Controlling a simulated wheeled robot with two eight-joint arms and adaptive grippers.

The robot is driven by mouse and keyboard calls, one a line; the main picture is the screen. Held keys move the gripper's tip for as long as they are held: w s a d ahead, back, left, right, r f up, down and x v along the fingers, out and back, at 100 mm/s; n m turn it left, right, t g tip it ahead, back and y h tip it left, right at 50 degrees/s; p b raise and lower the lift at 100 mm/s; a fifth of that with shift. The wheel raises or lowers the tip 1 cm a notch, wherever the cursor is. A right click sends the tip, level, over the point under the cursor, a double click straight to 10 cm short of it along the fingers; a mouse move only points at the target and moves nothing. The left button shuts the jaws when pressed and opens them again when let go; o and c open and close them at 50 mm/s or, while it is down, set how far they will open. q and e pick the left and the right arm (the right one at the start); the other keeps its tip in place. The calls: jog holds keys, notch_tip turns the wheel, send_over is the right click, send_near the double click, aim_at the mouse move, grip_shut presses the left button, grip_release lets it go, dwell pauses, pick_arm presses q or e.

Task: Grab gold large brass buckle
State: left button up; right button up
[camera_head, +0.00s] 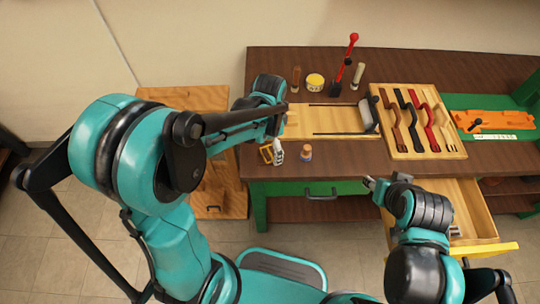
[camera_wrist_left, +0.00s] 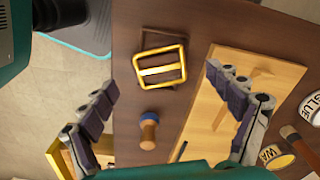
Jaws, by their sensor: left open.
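The gold buckle (camera_head: 266,154), a rectangular frame with a middle bar, is at the table's front left edge. In the left wrist view the buckle (camera_wrist_left: 162,70) shows between and a little beyond my fingertips, over the dark wood. A thin darker outline shows beside it. My left gripper (camera_head: 277,151) is open, with nothing between its fingers. In the head view a finger partly covers the buckle; whether they touch I cannot tell. My right gripper (camera_head: 371,183) is at the front of the table near the drawer; its jaw opening is unclear.
A wooden board (camera_head: 345,119) lies behind, with jars (camera_head: 315,81) beyond. An open drawer (camera_head: 470,205) juts out at the front.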

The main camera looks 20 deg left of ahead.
aim_at(270, 154)
pick_arm(q)
notch_tip(270, 154, down, 3)
jog(key=shift+r+b, duration=0.15)
jog(key=shift+b, duration=0.15)
jog(key=shift+r, duration=0.1)
jog(key=c, duration=1.3)
jog(key=shift+s, duration=0.1)
